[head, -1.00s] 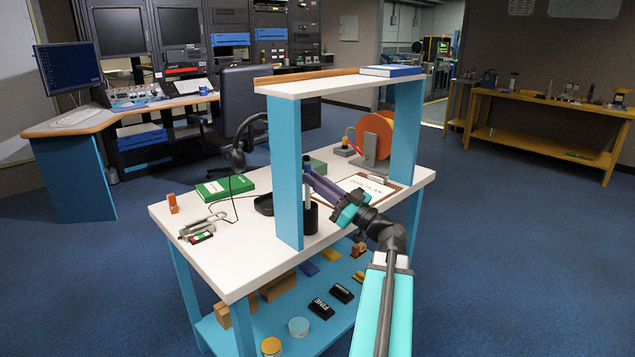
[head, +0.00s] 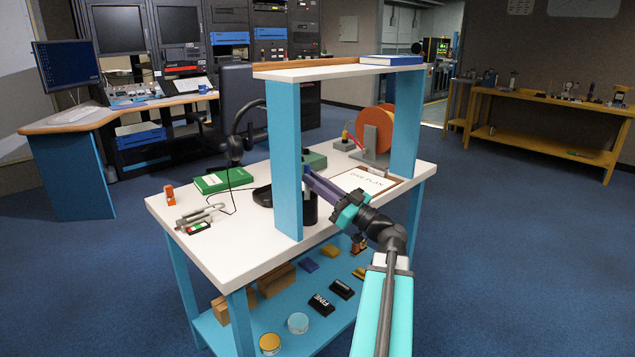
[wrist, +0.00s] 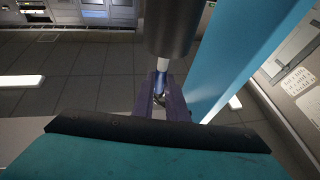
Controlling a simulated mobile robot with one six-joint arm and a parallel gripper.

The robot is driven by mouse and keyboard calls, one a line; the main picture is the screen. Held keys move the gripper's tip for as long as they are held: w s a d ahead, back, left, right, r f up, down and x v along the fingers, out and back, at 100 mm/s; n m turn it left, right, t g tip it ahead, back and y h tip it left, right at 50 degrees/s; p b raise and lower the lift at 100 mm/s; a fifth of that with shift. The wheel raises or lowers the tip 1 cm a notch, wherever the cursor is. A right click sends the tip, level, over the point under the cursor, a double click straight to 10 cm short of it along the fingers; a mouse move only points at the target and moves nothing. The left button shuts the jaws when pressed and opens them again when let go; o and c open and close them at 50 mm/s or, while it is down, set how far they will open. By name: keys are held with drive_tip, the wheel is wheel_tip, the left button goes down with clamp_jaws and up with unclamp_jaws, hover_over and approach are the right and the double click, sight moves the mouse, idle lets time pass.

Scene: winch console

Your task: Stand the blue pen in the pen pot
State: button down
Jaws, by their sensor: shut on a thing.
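My gripper (head: 311,177) is shut on the blue pen (head: 306,169), beside the blue upright of the bench shelf. In the head view only a little of the pen shows past the fingertips. The dark pen pot (head: 310,208) stands on the white bench top just below, partly hidden by the upright. In the wrist view the purple fingers (wrist: 160,88) close on the pen, whose pale part (wrist: 163,64) meets the edge of the dark pot (wrist: 170,28).
The blue upright (head: 285,160) stands close to the gripper and pot. The shelf (head: 340,68) runs overhead with a blue book (head: 391,60). A clipboard (head: 365,181) lies to the right. A green book (head: 222,180) and headset (head: 236,148) are to the left.

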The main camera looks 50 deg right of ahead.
drive_tip(key=c, duration=1.7)
unclamp_jaws()
drive_tip(key=shift+s, duration=0.1)
drive_tip(key=v, duration=1.3)
drive_tip(key=shift+s+f+p, duration=0.1)
drive_tip(key=shift+s+p, duration=0.2)
drive_tip(key=shift+s, duration=0.05)
